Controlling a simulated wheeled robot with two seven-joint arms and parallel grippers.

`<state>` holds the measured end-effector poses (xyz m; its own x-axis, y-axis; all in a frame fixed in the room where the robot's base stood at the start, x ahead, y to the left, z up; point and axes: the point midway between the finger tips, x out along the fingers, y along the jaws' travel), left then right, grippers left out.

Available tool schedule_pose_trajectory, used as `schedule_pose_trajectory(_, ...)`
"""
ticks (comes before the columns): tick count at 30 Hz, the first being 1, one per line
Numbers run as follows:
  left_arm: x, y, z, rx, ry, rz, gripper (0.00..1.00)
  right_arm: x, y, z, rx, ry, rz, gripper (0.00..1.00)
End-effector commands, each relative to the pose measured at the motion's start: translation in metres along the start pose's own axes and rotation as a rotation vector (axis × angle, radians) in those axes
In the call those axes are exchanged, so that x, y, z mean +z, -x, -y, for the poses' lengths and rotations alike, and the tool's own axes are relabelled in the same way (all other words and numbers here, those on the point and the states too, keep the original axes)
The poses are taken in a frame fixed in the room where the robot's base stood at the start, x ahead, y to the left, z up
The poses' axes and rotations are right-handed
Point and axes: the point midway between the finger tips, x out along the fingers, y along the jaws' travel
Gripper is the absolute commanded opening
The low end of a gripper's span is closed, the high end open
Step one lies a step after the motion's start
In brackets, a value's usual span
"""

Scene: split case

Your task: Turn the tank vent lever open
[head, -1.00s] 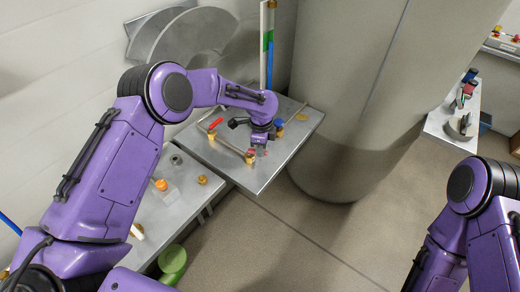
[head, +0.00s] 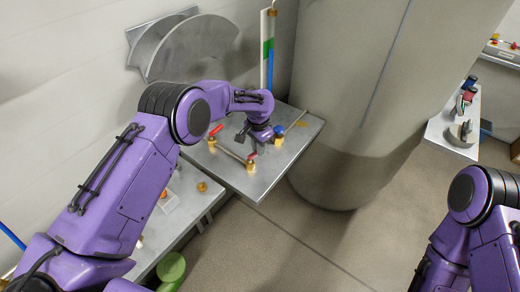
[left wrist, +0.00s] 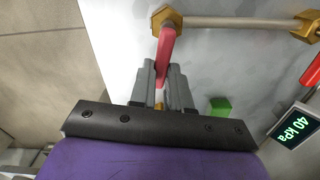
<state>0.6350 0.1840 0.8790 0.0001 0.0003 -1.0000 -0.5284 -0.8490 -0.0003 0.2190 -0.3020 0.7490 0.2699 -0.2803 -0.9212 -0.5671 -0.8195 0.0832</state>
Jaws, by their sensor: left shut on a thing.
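A red lever (left wrist: 167,45) sits on a brass valve (left wrist: 166,20) at one end of a metal pipe. In the left wrist view the lever runs down from the valve to between my left gripper's grey fingers (left wrist: 164,85), which are shut on it. In the head view my left gripper (head: 258,143) is over the metal panel, just beyond the brass valve (head: 251,164), and partly hides the lever. A second red lever (head: 216,130) stands at the pipe's other end. No tank vent label is readable. My right gripper is out of view.
A blue-topped valve (head: 278,131) stands close right of my left gripper. A large grey tank (head: 350,110) rises right of the panel (head: 262,182). A display (left wrist: 293,125) reads 40 kPa, and a green block (left wrist: 220,107) lies near the fingers.

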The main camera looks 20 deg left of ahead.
Motion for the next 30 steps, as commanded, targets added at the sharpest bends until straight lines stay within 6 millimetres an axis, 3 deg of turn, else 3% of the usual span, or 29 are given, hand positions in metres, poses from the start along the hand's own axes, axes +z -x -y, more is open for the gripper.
schedule_pose_trajectory(12,0.0011,0.0000,0.0085,-0.001,0.194,0.001,0.00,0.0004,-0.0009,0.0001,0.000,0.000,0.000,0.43)
schedule_pose_trajectory(29,0.0013,0.0000,0.0097,0.000,0.226,0.000,0.00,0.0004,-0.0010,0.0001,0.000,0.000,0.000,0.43)
schedule_pose_trajectory(30,0.0014,0.0000,0.0098,0.000,0.226,0.000,0.20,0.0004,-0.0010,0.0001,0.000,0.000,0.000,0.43)
